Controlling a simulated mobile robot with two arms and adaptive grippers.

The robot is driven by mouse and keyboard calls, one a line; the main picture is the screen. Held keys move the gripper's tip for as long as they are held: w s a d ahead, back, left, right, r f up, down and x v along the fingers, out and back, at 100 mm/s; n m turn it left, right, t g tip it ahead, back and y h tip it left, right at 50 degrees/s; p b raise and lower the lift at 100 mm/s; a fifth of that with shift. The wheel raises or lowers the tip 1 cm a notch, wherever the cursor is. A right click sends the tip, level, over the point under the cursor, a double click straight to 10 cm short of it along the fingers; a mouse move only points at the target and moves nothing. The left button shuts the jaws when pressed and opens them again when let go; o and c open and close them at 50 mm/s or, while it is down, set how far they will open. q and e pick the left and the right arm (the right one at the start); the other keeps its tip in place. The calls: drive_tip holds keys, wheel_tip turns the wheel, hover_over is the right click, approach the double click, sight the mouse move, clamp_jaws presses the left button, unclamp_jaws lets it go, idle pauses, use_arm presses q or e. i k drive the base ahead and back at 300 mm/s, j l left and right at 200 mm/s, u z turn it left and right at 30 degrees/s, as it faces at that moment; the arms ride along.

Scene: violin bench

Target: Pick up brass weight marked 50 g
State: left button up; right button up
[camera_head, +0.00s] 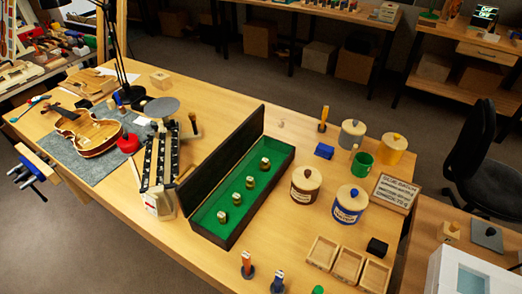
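Several small brass weights stand in a row in a long open dark box (238,238) with green lining. The farthest weight (265,164) is near the box's far end, and the nearest weight (222,216) is near its front end. Two more, a weight (250,182) and another weight (236,198), stand between them. Their markings are too small to read, so I cannot tell which is 50 g. The box lid (222,155) is raised along the left side. Neither of my grippers shows in this view.
A balance (160,200) with a round plate stands left of the box. A violin (88,132) lies on a grey mat farther left. A brown-labelled jar (305,185), a blue-labelled jar (349,205) and wooden trays (348,265) are to the right. Bench between box and trays is mostly clear.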

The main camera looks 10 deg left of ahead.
sight(237, 199)
drive_tip(key=i+j+z, duration=0.1)
drive_tip(key=j+z, duration=0.4)
drive_tip(key=j, duration=0.15)
drive_tip(key=j+z, duration=0.45)
drive_tip(key=j, duration=0.2)
drive_tip(key=j+z, duration=0.1)
drive_tip(key=j, duration=0.7)
drive_tip(key=k+j, duration=0.1)
drive_tip(key=j, duration=0.7)
drive_tip(key=j+z, duration=0.15)
drive_tip(key=z, duration=0.4)
drive_tip(key=k+l, duration=0.05)
